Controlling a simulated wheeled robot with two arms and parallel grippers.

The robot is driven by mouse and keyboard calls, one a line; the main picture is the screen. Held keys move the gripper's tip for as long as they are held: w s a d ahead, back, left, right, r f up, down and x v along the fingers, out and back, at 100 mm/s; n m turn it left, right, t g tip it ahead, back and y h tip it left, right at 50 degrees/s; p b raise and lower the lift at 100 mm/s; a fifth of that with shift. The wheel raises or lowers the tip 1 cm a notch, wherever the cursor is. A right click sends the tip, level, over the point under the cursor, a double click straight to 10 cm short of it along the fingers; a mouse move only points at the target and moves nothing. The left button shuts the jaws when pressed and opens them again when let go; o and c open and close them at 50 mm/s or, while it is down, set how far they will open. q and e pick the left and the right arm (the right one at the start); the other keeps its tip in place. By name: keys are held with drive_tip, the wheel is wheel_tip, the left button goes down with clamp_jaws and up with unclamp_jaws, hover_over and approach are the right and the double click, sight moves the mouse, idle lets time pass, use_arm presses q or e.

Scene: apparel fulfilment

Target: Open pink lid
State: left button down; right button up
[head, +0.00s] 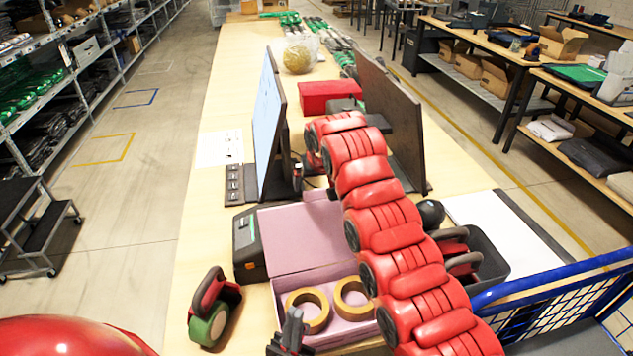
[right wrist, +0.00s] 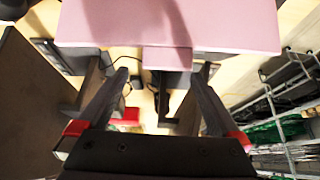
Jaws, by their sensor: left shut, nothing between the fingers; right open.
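The pink box (head: 279,287) sits on the table with its pink lid (head: 300,237) raised and leaning back, so the inside is open. Two tan tape rolls (head: 307,312) (head: 352,300) lie in it. In the right wrist view the pink lid (right wrist: 210,27) spans the top, with its small tab just ahead of the fingers. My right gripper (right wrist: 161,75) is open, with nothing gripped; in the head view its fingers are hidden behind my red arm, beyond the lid. My left gripper (head: 291,325) is shut and empty, at the near edge of the box.
A dark printer (head: 249,245) stands left of the lid. A green-wheeled tape dispenser (head: 209,312) is left of the box. Monitors (head: 267,125) (head: 395,115) and a red box (head: 322,97) stand behind. A grey bin (head: 492,262) and blue cart (head: 545,282) are at right.

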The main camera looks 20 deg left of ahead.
drive_tip(key=b+v, duration=0.3)
drive_tip(key=v, duration=1.4)
drive_tip(key=shift+r+b, duration=0.15)
drive_tip(key=shift+b, duration=0.2)
drive_tip(key=shift+s+d, duration=0.15)
drive_tip(key=shift+s, duration=0.05)
